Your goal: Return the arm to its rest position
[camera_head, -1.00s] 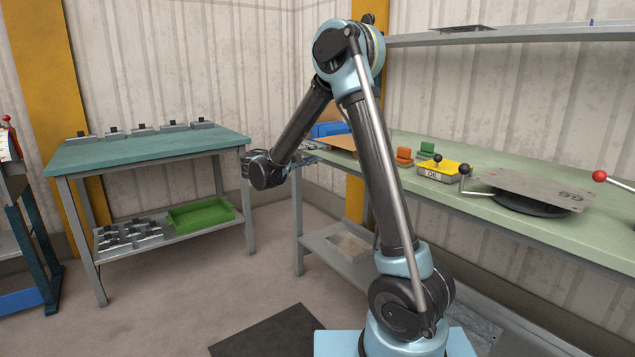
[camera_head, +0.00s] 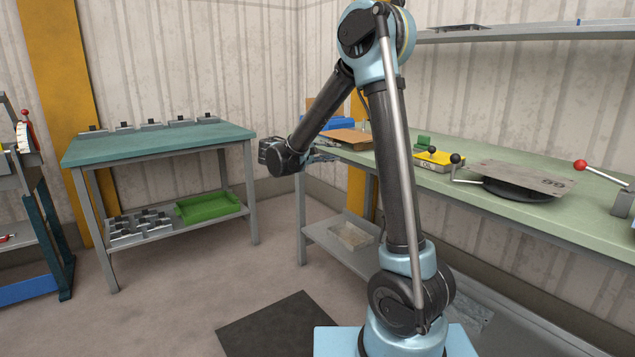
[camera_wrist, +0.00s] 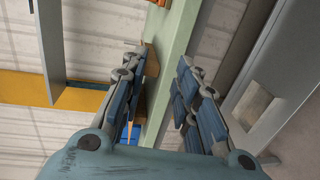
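My arm rises from its blue base and bends at the top, with its forearm hanging down to the left. My gripper (camera_wrist: 160,72) is open in the wrist view, its two blue-padded fingers apart with nothing held between them. A pale green bench edge and a brown board show beyond the fingers. In the head view the wrist is in front of the left end of the green bench (camera_head: 480,199), near bench-top height; the fingers are hard to make out there.
A teal table (camera_head: 150,148) at left holds several small blocks, with a green tray (camera_head: 208,207) on its lower shelf. The bench carries a yellow oil box (camera_head: 432,160), a metal plate (camera_head: 525,178) and a red-knobbed lever (camera_head: 580,166). Floor between them is clear except a dark mat (camera_head: 275,325).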

